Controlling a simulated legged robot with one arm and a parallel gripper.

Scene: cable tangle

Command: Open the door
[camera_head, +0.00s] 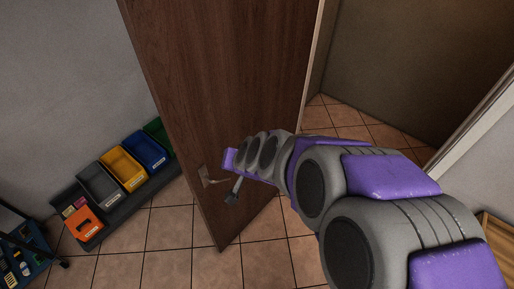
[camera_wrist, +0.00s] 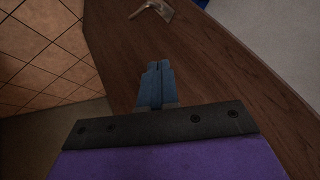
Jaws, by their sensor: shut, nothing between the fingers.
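The brown wooden door (camera_head: 215,75) stands ajar, with an open gap to its right in the head view; its face also fills the middle of the wrist view (camera_wrist: 215,70). A metal lever handle (camera_head: 209,177) sits near the door's lower left part, and it shows at the top of the wrist view (camera_wrist: 152,10). My gripper (camera_head: 232,198) is shut and empty. It is in front of the door face, just right of the handle and apart from it. In the wrist view its fingers (camera_wrist: 157,72) are together, pointing toward the handle. Whether the fingers touch the door is unclear.
A dark rack with grey (camera_head: 99,184), yellow (camera_head: 123,168), blue (camera_head: 145,150) and orange (camera_head: 83,222) bins stands by the left wall. A dark stand with small items (camera_head: 22,255) is at lower left. Tiled floor (camera_head: 165,232) is clear before the door. The doorway is open at right.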

